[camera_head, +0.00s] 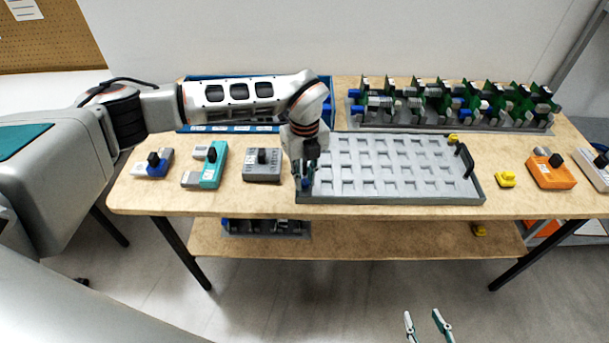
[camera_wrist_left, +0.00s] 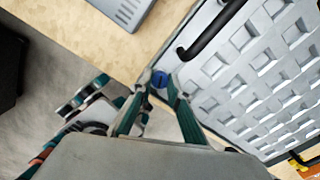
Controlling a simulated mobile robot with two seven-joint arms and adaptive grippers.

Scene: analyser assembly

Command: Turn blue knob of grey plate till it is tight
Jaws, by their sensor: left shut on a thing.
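The grey plate (camera_head: 395,165) with rows of square pockets lies on the wooden table. It also shows in the left wrist view (camera_wrist_left: 245,75). The blue knob (camera_wrist_left: 159,79) sits at the plate's corner, between my left fingertips. In the head view the knob is mostly hidden by my left gripper (camera_head: 305,183), which points down at the plate's front left corner. My left gripper (camera_wrist_left: 160,85) is shut on the blue knob. My right gripper (camera_head: 428,322) is low at the bottom edge of the head view, away from the table, its two fingers apart and empty.
A black handle (camera_wrist_left: 212,30) stands on the plate near my left fingers; another black handle (camera_head: 464,160) is at its right end. A grey block (camera_head: 262,171) lies left of the plate. A rack of green boards (camera_head: 450,105) stands behind. Yellow pieces (camera_head: 505,179) lie to the right.

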